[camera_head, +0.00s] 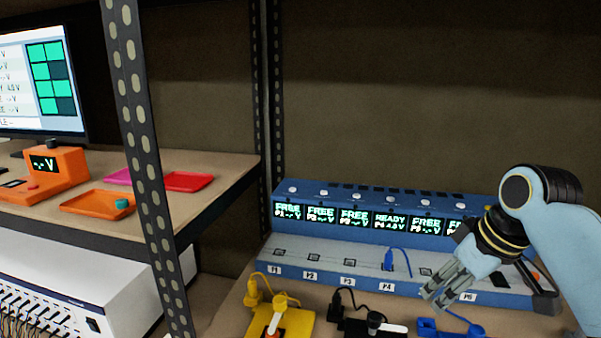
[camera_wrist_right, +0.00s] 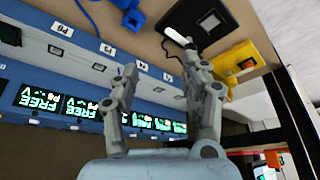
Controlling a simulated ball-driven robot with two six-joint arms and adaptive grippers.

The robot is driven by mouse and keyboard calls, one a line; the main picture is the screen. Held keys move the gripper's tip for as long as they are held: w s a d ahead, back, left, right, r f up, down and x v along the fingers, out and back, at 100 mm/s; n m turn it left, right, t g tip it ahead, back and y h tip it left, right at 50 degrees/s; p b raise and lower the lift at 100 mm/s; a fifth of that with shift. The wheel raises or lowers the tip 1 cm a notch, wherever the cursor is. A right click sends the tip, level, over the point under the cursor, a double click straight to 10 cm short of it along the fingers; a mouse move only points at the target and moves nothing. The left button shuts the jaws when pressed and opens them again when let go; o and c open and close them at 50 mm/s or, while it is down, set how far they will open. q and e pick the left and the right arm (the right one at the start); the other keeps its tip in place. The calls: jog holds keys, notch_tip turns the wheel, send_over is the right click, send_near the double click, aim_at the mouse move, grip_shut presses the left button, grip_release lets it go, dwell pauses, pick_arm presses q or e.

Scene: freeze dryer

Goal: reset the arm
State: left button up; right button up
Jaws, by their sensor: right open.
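My right gripper (camera_head: 449,291) is in front of the right part of a long blue charging station (camera_head: 340,213). Its two grey fingers are apart with nothing between them. In the right wrist view the open gripper (camera_wrist_right: 165,90) has the station behind it, rotated in the picture. The light blue right arm comes in from the right edge of the head view and covers part of the station's right end. My left gripper is not in view.
A blue plug (camera_head: 388,262) stands in the P4 slot, whose display reads READY. Other displays read FREE. Yellow (camera_head: 290,318), black and blue devices with cables lie in front. A shelf upright (camera_head: 150,190) stands left, beside an orange meter (camera_head: 62,172) and trays.

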jog(key=s+d+f+m+h, duration=0.1)
jog(key=s+d+m+h, duration=0.1)
jog(key=s, duration=1.2)
jog(key=s+d+f+m+h, duration=0.1)
jog(key=s+m, duration=0.2)
jog(key=s, duration=1.1)
notch_tip(320, 180, down, 30)
jog(key=s+d+f+g+b, duration=0.1)
jog(key=s+d+g+b, duration=0.1)
jog(key=d+b, duration=0.15)
pick_arm(q)
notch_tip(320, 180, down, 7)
jog(key=b, duration=0.3)
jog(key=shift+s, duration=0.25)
pick_arm(e)
jog(key=s+f, duration=1.8)
jog(key=shift+g, duration=0.4)
jog(key=shift+s, duration=0.1)
